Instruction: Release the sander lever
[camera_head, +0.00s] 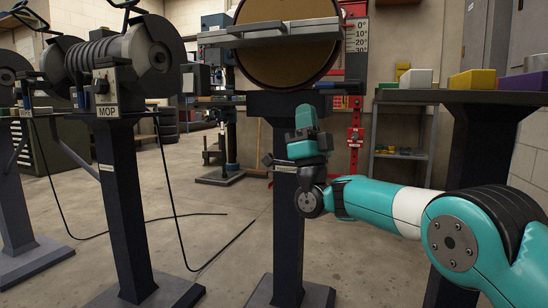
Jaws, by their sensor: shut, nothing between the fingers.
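The disc sander stands in the middle, with a large brown disc (285,62) and a grey work table (285,33) across its front, on a dark pedestal (287,235). My gripper (306,112) points upward in front of the upper pedestal, below the disc. Its fingers look shut, with nothing seen between them. A small dark part (268,159) sticks out left of the pedestal, just above a pale label (285,169). I cannot tell whether it is the sander lever, or whether my gripper touches it. My gripper and wrist hide part of the pedestal.
A bench grinder (120,55) marked MOP stands on a pedestal at left, with dark cables on the floor. At right, a dark table (470,97) holds coloured boxes above my arm. Open concrete floor (215,225) lies between the grinder and sander pedestals.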

